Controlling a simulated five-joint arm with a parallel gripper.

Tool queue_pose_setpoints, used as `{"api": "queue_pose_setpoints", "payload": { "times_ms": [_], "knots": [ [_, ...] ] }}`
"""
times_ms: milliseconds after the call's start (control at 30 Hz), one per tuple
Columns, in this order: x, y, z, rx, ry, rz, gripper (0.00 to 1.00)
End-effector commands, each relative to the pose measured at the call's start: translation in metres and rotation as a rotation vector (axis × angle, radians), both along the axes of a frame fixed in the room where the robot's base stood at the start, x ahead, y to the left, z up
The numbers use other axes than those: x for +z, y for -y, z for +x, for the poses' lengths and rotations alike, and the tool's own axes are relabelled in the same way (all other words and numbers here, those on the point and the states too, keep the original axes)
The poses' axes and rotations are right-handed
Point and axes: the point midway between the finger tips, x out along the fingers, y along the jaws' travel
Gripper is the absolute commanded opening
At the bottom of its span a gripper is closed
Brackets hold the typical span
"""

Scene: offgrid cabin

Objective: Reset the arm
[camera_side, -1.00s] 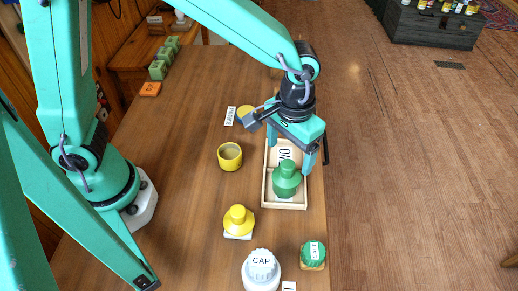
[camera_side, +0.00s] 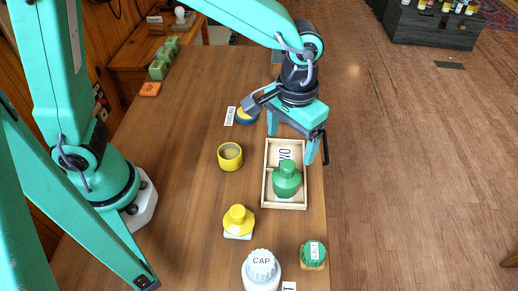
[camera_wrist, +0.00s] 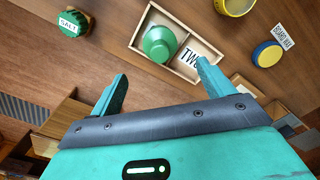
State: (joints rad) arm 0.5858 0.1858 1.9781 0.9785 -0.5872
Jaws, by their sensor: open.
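My gripper (camera_side: 292,143) is open and empty, raised above the far end of a light wooden tray (camera_side: 301,204). Both fingers also show in the wrist view, where my gripper (camera_wrist: 160,85) is spread wide with nothing between the fingers. A green bottle-shaped piece (camera_side: 287,181) stands in the tray's near compartment, apart from the fingers. It shows in the wrist view as a green round top (camera_wrist: 160,43).
On the table are a yellow cup (camera_side: 230,157), a yellow capped piece (camera_side: 238,220), a white jar marked CAP (camera_side: 261,268), a green-topped salt jar (camera_side: 313,254) and a blue-and-yellow tin (camera_side: 247,116). The table's right edge runs close beside the tray.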

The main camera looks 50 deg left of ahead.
Motion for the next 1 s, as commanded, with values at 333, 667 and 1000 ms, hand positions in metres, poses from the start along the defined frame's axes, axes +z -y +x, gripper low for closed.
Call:
{"api": "queue_pose_setpoints", "payload": {
  "times_ms": [333,667,1000],
  "knots": [
    [0.004,-0.005,0.000,0.002,0.009,-0.006,0.81],
    [0.037,-0.051,-0.003,0.006,0.085,-0.044,0.81],
    [0.073,-0.118,-0.025,0.006,0.218,-0.072,0.81]
  ]
}}
